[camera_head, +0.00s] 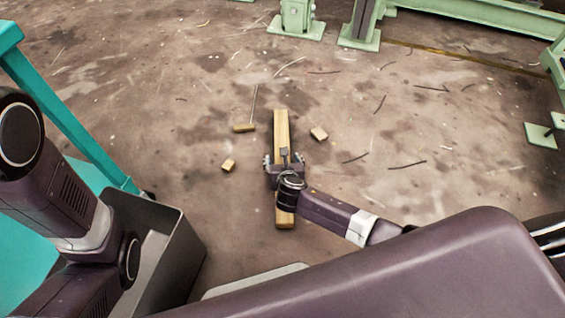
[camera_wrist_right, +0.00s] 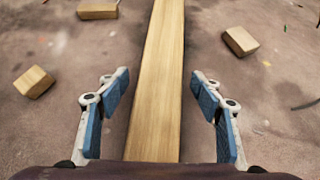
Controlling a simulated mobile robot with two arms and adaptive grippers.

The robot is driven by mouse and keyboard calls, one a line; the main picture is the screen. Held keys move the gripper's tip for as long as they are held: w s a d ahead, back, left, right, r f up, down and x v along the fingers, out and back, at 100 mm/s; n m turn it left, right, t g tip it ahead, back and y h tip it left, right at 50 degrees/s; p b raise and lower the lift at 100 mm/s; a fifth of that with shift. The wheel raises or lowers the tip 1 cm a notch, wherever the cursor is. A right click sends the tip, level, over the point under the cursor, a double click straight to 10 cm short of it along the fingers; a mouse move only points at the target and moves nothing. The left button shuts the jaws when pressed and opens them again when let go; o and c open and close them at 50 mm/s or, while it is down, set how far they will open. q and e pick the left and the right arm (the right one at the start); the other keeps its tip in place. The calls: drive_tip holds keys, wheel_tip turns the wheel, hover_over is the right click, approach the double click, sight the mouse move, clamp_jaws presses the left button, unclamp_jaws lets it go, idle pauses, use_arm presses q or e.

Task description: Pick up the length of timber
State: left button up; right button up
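The length of timber (camera_head: 281,130) is a long, pale wooden beam lying on the floor in the middle of the head view. It also runs up the middle of the right wrist view (camera_wrist_right: 160,75). My right gripper (camera_head: 283,165) is over the timber's middle and hides part of it. In the right wrist view its blue-padded fingers (camera_wrist_right: 160,92) are open, one on each side of the timber, with a gap on both sides. My left arm is at the left edge of the head view, but its gripper does not show.
Small wood offcuts lie near the timber: one on the right (camera_head: 319,133), one on the left (camera_head: 228,165), and one with a thin stick (camera_head: 244,128). A grey bin (camera_head: 165,250) and a teal frame (camera_head: 80,120) stand at left. Green steelwork (camera_head: 297,18) is at the back.

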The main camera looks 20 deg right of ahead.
clamp_jaws()
drive_tip(key=shift+r, duration=0.15)
idle(0.4)
